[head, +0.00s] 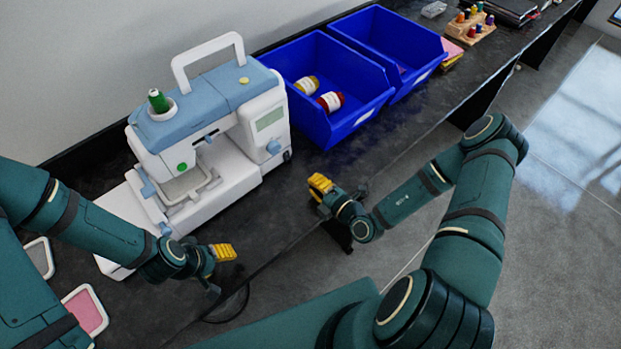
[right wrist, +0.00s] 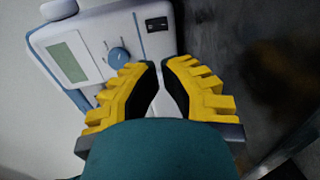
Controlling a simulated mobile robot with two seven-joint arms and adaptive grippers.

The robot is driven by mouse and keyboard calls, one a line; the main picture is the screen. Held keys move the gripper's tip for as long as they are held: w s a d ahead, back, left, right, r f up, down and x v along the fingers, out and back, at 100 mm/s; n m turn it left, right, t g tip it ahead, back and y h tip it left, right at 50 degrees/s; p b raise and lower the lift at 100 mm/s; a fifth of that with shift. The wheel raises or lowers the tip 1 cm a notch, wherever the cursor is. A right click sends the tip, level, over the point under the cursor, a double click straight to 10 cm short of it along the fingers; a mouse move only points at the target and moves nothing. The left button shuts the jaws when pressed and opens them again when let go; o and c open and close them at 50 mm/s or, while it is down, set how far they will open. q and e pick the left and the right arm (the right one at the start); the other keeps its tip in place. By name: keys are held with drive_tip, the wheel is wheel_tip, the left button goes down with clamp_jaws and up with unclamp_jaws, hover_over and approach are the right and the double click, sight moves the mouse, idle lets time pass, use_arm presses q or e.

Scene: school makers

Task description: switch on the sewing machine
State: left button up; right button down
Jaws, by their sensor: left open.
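The white and light-blue sewing machine (head: 215,125) stands on the dark counter, with a green thread spool on top. Its right end carries a grey-green screen, a blue dial (right wrist: 119,57) and a small black rocker switch (right wrist: 157,24); the switch shows low on that end in the head view (head: 287,156). I cannot tell the switch's position. My right gripper (head: 320,184) is apart from the machine, to its right near the counter edge. Its fingers look shut and empty, pointing toward the switch end in the right wrist view (right wrist: 162,66). My left gripper (head: 222,267) is open in front of the machine.
Two blue bins (head: 345,125) stand right of the machine; the nearer holds a yellow and a red spool. A rack of small spools (head: 470,27) is farther back. Pink and grey framed pieces (head: 88,308) lie at lower left. The counter between machine and right gripper is clear.

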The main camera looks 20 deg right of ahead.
sight(285, 160)
use_arm(q)
drive_tip(key=shift+f+b, duration=0.4)
drive_tip(key=shift+f, duration=0.1)
use_arm(e)
drive_tip(key=x, duration=1.2)
drive_tip(key=shift+a, duration=0.1)
use_arm(q)
drive_tip(key=shift+f, duration=0.1)
